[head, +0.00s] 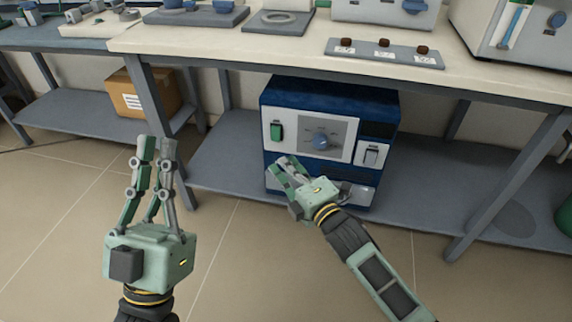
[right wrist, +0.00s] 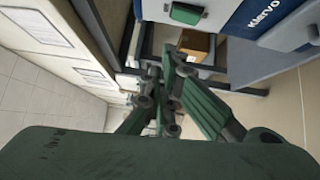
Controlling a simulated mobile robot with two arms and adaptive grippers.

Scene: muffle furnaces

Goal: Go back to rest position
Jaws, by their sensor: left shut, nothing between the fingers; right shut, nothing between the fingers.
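My left gripper (head: 155,142) stands upright at the left of the head view, in front of the table. Its fingers are shut and empty. My right gripper (head: 281,166) is in front of the lower part of the blue furnace (head: 330,96), pointing up and left. Its fingers are shut with nothing between them. In the right wrist view its fingers (right wrist: 165,85) point away from the camera, and a white front panel of the furnace (right wrist: 172,14) shows beyond them. From the head view I cannot tell whether the gripper touches the furnace; it hides part of the lower front.
The furnace stands on the grey lower shelf (head: 228,150) under a white-topped table (head: 260,42). A cardboard box (head: 145,92) is on the shelf at left. A tray with several small brown-topped items (head: 386,55) lies on the tabletop. The tiled floor (head: 60,220) is clear at left.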

